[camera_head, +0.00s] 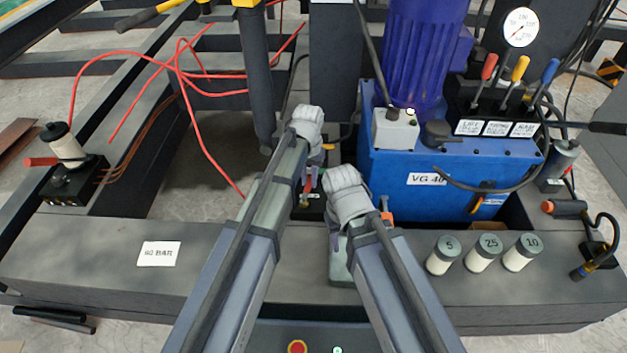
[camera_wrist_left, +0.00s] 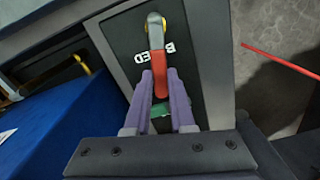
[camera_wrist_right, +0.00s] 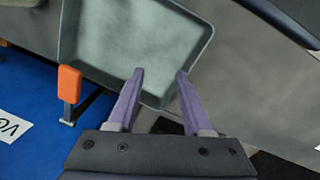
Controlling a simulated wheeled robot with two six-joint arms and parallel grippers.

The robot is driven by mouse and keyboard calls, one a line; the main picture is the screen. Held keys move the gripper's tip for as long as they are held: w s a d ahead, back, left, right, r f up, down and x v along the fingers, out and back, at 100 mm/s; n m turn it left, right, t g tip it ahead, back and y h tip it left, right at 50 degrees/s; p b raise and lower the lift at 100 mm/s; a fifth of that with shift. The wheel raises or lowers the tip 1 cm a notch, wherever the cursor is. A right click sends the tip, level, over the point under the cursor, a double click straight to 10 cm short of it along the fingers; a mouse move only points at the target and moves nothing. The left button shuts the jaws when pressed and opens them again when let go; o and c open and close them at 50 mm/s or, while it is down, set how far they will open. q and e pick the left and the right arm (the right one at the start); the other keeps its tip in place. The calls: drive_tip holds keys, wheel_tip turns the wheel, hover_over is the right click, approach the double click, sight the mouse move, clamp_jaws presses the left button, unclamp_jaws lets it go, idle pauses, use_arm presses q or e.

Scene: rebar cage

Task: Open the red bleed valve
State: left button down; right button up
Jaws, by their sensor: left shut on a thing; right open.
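The red bleed valve lever (camera_wrist_left: 157,62) sits on a dark plate lettered "B…ED", its middle letters hidden, in the left wrist view. Its pivot end is at a brass-coloured fitting at the top. My left gripper (camera_wrist_left: 160,78) is shut on the lever's free end, one purple finger on each side. In the head view the red lever (camera_head: 308,184) shows small between my two wrists, partly hidden.
The blue pump unit (camera_head: 390,180) stands behind and to the right, with a gauge (camera_head: 521,27) and coloured levers. An orange-tipped part (camera_wrist_right: 69,84) is close to my right gripper. Several labelled cylinders (camera_head: 483,252) stand on the beam at right. Red hoses (camera_head: 190,80) lie at left.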

use_arm(q)
drive_tip(key=shift+w+a+n, duration=0.1)
drive_tip(key=shift+a+n, duration=0.25)
drive_tip(key=shift+n, duration=0.35)
drive_tip(key=shift+a+n, duration=0.3)
drive_tip(key=shift+n, duration=0.4)
drive_tip(key=shift+a, duration=0.1)
drive_tip(key=c, duration=0.8)
unclamp_jaws()
drive_tip(key=shift+o, duration=0.2)
drive_tip(key=shift+r, duration=0.1)
use_arm(e)
drive_tip(key=shift+r, duration=0.1)
use_arm(q)
wheel_tip(320, 180, up, 8)
drive_tip(key=p, duration=0.8)
use_arm(e)
wheel_tip(320, 180, up, 8)
use_arm(q)
drive_tip(key=shift+f, duration=0.2)
use_arm(e)
drive_tip(key=shift+f, duration=0.2)
